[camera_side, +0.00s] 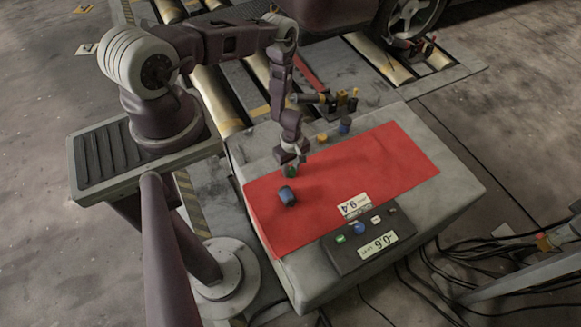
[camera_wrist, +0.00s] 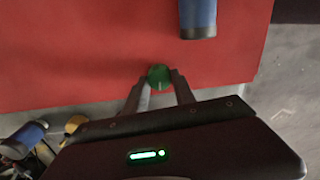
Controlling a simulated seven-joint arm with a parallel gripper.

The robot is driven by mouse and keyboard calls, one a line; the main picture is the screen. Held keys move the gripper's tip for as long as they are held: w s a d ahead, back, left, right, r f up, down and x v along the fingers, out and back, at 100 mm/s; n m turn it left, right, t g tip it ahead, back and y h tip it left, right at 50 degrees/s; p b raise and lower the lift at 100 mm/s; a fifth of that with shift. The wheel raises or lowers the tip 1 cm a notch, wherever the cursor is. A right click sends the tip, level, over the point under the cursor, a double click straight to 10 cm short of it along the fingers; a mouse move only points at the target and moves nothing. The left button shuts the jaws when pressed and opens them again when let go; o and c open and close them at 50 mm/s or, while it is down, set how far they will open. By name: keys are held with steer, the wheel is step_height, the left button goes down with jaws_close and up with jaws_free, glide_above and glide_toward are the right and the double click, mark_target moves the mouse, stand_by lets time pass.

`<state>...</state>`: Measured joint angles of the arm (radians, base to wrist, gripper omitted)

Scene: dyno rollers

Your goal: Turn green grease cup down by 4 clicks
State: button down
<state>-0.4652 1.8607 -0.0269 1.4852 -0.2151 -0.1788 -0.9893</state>
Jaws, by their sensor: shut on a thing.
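The green grease cup (camera_wrist: 159,76) stands at the edge of the red mat (camera_wrist: 80,50). In the side view the green cup (camera_side: 291,171) shows as a small green patch under my gripper (camera_side: 290,164). In the wrist view my gripper (camera_wrist: 158,88) has its two fingers on either side of the green cup, shut on it. The cup's lower part and any click marks are hidden.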

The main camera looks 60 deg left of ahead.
steer(key=m, duration=0.8)
steer(key=shift+d, duration=0.1)
steer(key=m, duration=0.4)
steer(key=shift+m, duration=2)
steer(key=c, duration=1)
jaws_free()
steer(key=shift+c, duration=0.2)
steer(key=shift+w, duration=0.1)
